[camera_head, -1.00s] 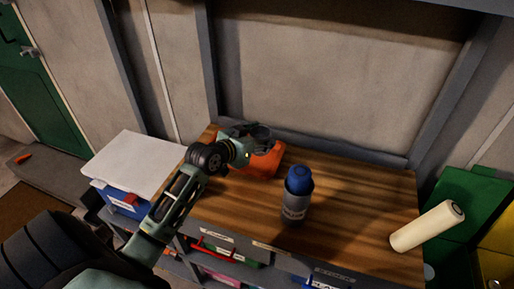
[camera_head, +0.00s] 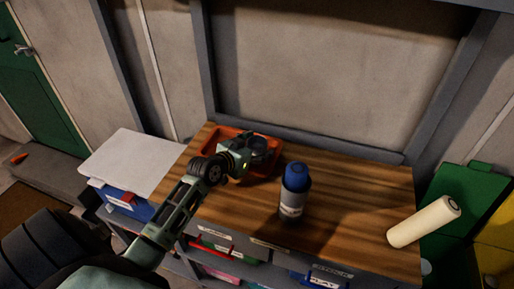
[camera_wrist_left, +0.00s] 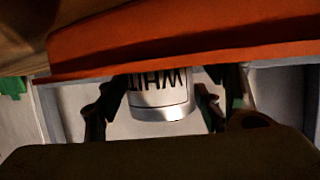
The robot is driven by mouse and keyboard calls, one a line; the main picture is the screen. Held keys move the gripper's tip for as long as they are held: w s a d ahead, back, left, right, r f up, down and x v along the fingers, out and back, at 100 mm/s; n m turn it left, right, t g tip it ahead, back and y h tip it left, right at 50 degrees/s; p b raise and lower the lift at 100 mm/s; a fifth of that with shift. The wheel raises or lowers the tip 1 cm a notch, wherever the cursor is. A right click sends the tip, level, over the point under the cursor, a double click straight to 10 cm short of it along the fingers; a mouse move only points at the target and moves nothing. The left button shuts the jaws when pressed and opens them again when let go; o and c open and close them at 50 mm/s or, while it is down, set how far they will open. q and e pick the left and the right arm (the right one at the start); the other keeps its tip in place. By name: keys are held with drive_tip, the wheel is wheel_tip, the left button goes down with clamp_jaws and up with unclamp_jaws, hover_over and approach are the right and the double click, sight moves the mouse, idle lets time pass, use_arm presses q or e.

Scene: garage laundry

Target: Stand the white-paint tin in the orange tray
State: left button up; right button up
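The orange tray (camera_head: 216,136) lies at the back left of the wooden bench; it also spans the top of the left wrist view (camera_wrist_left: 190,48). My left gripper (camera_head: 262,150) is over the tray, its fingers reaching past the rim. In the left wrist view the white-paint tin (camera_wrist_left: 161,92) shows upside down, part of its label reading "WHI". The gripper's fingers close on it from both sides. The tray's rim hides the tin's lower part, so I cannot tell whether it touches the tray floor. My right gripper is not in view.
A grey bottle with a blue cap (camera_head: 294,188) stands right of the tray. A cream roll (camera_head: 424,222) lies at the bench's right end. The wooden bench top (camera_head: 355,205) is clear between them. Green (camera_head: 468,205) and yellow bins stand to the right.

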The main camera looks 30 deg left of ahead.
use_arm(q)
drive_tip(key=shift+o, duration=0.4)
drive_tip(key=shift+r, duration=0.25)
drive_tip(key=shift+s, duration=0.3)
drive_tip(key=b+v, duration=0.1)
drive_tip(key=v, duration=1)
drive_tip(key=shift+s, duration=0.15)
